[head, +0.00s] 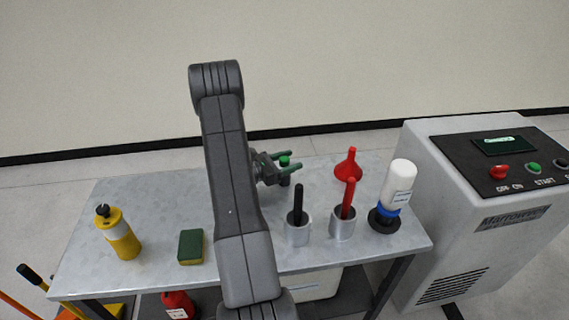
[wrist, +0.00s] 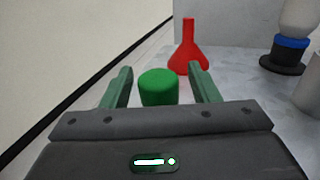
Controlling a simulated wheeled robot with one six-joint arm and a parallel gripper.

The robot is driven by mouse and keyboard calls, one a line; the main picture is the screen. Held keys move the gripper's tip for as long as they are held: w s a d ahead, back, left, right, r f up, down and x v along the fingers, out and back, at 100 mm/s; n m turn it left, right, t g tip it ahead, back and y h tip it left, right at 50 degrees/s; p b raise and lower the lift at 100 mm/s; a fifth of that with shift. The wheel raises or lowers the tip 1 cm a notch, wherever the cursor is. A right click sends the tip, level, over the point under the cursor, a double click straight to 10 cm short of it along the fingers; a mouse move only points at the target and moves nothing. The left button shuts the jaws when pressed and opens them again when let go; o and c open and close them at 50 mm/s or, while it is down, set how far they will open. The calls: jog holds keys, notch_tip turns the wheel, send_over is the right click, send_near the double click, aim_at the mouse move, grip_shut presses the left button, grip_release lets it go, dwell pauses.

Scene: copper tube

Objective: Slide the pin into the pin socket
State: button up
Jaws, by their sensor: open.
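A green-capped piece (head: 284,161), which may be the pin, stands at the back of the metal table; its lower part looks dark. In the wrist view its round green top (wrist: 158,87) sits between the two fingers. My gripper (head: 293,160) is open around it, with visible gaps on both sides. Two silver cylindrical holders stand nearer the front. The left holder (head: 298,234) has a black rod (head: 298,201) upright in it, and the right holder (head: 342,224) has a red rod (head: 348,196), slightly tilted. I cannot tell which thing is the pin socket.
A red funnel (head: 348,168) stands right of my gripper. A white bottle with a blue collar (head: 399,185) stands in a black base at the right. A yellow bottle (head: 121,238) and sponge (head: 191,247) are at the left. A control cabinet (head: 470,220) borders the table's right side.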

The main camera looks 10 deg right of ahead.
jog(key=shift+d, duration=0.1)
jog(key=c, duration=1.1)
notch_tip(320, 180, up, 10)
jog(key=shift+r, duration=0.1)
